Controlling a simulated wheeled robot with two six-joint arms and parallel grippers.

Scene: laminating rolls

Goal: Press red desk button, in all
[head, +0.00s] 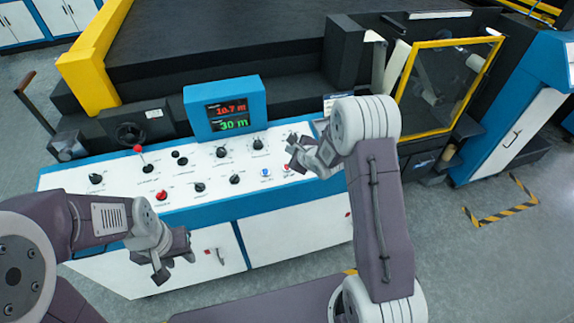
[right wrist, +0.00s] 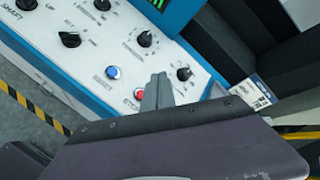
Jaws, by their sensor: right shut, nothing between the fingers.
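A red button (head: 286,167) is near the right end of the white sloped desk panel (head: 225,205), beside a blue button (head: 266,173). In the right wrist view the red button (right wrist: 139,94) sits just left of my shut, empty right gripper (right wrist: 157,90), partly covered by its fingers. Whether they touch cannot be told. In the head view my right gripper (head: 294,152) is over the panel close to this button. Another red button (head: 162,196) is on the left half of the panel. My left gripper (head: 172,262) looks open and empty, in front of the cabinet doors.
A blue-framed display (head: 226,107) reading 10.7 m and 30 m stands behind the panel. Several black knobs (head: 200,187) and a red-topped lever (head: 140,157) stick up from it. A yellow-framed guard (head: 445,85) is at the right. Floor is clear at lower right.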

